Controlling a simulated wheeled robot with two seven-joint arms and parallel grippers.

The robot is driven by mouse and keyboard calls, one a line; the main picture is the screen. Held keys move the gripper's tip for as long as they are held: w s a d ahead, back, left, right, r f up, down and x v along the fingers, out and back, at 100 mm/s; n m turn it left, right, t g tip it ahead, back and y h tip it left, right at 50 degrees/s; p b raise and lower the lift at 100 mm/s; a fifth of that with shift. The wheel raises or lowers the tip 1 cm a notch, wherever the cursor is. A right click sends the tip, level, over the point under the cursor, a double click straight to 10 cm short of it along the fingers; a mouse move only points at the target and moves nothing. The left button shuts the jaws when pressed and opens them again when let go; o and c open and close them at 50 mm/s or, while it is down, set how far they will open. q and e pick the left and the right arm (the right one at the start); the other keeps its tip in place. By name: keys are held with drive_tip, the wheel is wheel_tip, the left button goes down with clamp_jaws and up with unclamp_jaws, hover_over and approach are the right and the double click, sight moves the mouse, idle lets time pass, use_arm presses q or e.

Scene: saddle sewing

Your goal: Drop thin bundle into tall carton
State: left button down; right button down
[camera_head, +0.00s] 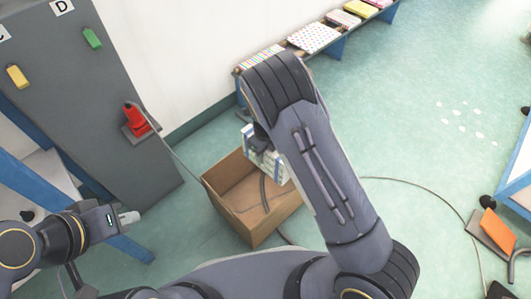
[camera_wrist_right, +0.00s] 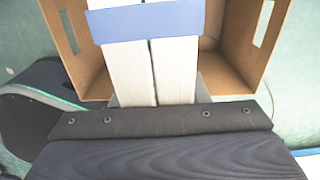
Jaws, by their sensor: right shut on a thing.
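The thin bundle (camera_head: 279,172) is white with blue bands. My right gripper (camera_head: 258,143) is shut on it and holds it over the open brown carton (camera_head: 226,213). In the right wrist view the bundle (camera_wrist_right: 135,75) shows as two white stacks under a blue band (camera_wrist_right: 150,20), between the carton's walls (camera_wrist_right: 245,45). My right forearm hides part of the bundle and the carton's right side in the head view. I cannot tell how far the bundle reaches into the carton. My left gripper (camera_head: 128,217) is at the lower left, apart from the carton, with nothing visible in it; its jaw opening is unclear.
A grey panel (camera_head: 95,100) with a red device (camera_head: 136,119) stands at the left. A low bench with patterned stacks (camera_head: 313,37) runs along the wall behind. A cable (camera_head: 425,190) lies on the green floor, which is mostly clear at the right. An orange item (camera_head: 499,229) is at the right edge.

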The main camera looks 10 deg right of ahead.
sight(266, 160)
drive_tip(key=shift+f+b, duration=2.15)
drive_tip(key=shift+f, duration=0.4)
drive_tip(key=c, duration=1)
unclamp_jaws()
drive_tip(key=shift+o, duration=1.3)
wheel_tip(266, 160, up, 8)
drive_tip(key=p, duration=0.3)
drive_tip(key=shift+p, duration=0.35)
drive_tip(key=shift+f, duration=0.1)
